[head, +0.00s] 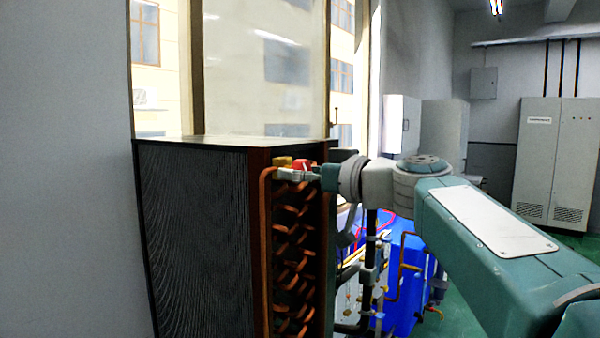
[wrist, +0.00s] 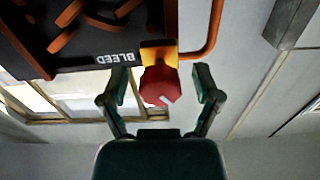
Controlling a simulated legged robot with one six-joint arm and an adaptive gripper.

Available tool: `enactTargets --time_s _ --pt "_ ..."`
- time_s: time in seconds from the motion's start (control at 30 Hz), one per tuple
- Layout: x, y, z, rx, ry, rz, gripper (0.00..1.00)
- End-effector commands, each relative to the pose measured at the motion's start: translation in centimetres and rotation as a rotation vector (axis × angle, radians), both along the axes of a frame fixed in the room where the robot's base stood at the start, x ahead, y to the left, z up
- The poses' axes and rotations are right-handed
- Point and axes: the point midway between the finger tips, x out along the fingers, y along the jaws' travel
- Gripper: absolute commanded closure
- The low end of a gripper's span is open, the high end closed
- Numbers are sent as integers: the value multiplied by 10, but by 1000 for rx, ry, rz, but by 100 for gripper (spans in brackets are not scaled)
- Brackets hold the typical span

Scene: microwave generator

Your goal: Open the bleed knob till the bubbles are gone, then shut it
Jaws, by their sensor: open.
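The bleed knob (wrist: 160,86) is red with a pale pointer mark and sits on a yellow fitting (wrist: 158,54) beside the word BLEED in the wrist view. In the head view the red knob (head: 304,167) shows near the top of the coil unit, partly hidden by my gripper. My gripper (wrist: 162,84) is open, with one finger on each side of the knob and a visible gap on both sides. It also shows in the head view (head: 300,174), level with the knob. No bubbles can be made out in either view.
The finned coil unit (head: 195,235) with copper bends (head: 293,250) stands in front of a window. Blue equipment (head: 405,290) and pipes stand behind my arm. Grey cabinets (head: 552,165) are at the far right. A copper pipe (wrist: 213,30) curves close to the knob.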

Motion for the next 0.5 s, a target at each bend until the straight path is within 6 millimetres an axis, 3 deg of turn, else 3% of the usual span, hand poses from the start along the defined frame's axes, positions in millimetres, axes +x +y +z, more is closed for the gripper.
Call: enactTargets --time_s 0.1,0.13,0.3,0.5 --pt "0 0 0 0 0 0 19" --pt "0 0 0 0 0 0 28" --pt "0 0 0 0 0 0 100" --pt "0 0 0 1 2 0 100"
